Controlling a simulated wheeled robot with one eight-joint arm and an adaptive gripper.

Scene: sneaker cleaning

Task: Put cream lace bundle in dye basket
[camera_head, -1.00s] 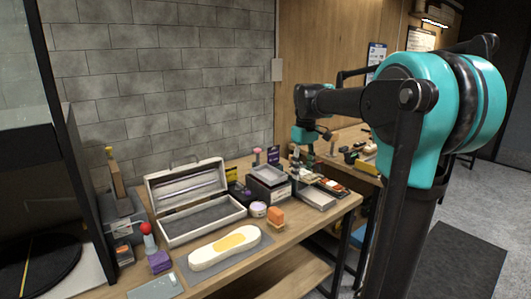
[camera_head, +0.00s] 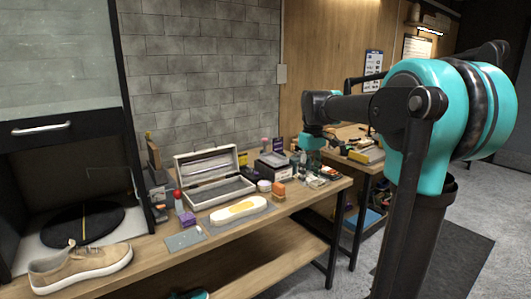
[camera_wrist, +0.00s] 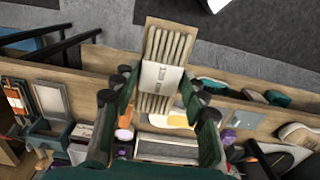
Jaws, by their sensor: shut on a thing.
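The cream lace bundle (camera_wrist: 171,45) is a flat bundle of parallel cream strands with a white paper band (camera_wrist: 160,77) around its middle. My gripper (camera_wrist: 158,96) is shut on it in the wrist view, a finger on each side. The bundle's upper end sticks out past the fingers. In the head view my gripper (camera_head: 316,142) is small, above the far right end of the bench, and the bundle cannot be made out there. I cannot tell which container is the dye basket; a blue object (camera_head: 368,221) lies low under the far table.
The floor at right (camera_head: 480,190) is clear.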

